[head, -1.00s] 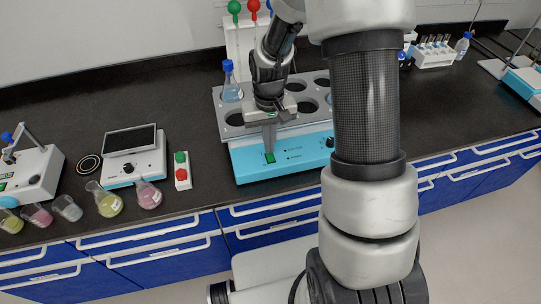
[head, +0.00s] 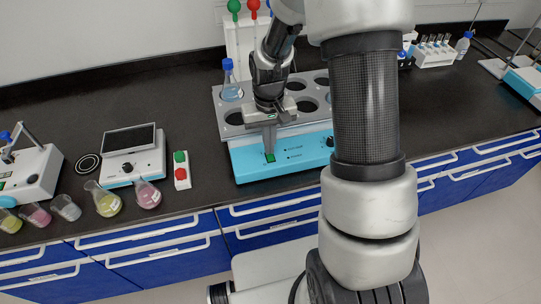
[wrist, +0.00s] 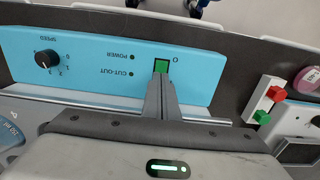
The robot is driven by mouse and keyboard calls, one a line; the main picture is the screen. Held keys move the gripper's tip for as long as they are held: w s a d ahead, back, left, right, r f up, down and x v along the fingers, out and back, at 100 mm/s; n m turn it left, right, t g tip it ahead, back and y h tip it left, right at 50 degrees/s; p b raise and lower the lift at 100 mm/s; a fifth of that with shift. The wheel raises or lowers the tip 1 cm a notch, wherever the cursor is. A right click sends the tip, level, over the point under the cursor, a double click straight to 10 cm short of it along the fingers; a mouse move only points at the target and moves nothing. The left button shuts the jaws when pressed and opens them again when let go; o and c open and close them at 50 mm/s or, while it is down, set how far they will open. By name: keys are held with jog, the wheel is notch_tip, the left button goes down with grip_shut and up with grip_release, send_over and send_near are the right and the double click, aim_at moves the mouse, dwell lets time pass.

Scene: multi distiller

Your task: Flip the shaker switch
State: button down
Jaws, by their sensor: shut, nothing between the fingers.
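The shaker (head: 250,160) is a light blue box with a grey holed rack on top, standing on the dark bench. Its front panel carries a green switch (head: 270,158), which also shows in the wrist view (wrist: 161,64). My gripper (head: 269,150) is shut and empty, pointing down at the panel. In the wrist view the closed fingertips (wrist: 160,78) lie at the lower edge of the green switch and cover part of it. I cannot tell whether they touch it. A black speed knob (wrist: 47,59) sits on the same panel.
A bottle with a blue cap (head: 230,85) stands in the shaker rack. A red and green button box (head: 181,170), a white device with a dark plate (head: 133,155) and several flasks (head: 105,200) stand to the left.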

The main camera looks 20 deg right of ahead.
jog(key=shift+f, duration=0.3)
notch_tip(320, 180, up, 7)
jog(key=p, duration=0.4)
dwell(0.6)
jog(key=shift+r, duration=0.1)
notch_tip(320, 180, up, 8)
jog(key=t, duration=0.1)
send_over(272, 157)
jog(key=s+r+t, duration=0.3)
jog(key=s+r, duration=0.6)
jog(key=r, duration=0.3)
jog(key=s+r+t, duration=0.1)
jog(key=s+r, duration=0.3)
jog(key=s, duration=0.4)
jog(key=shift+a+r+t, duration=0.15)
jog(key=shift+a+t, duration=0.05)
jog(key=shift+t, duration=0.1)
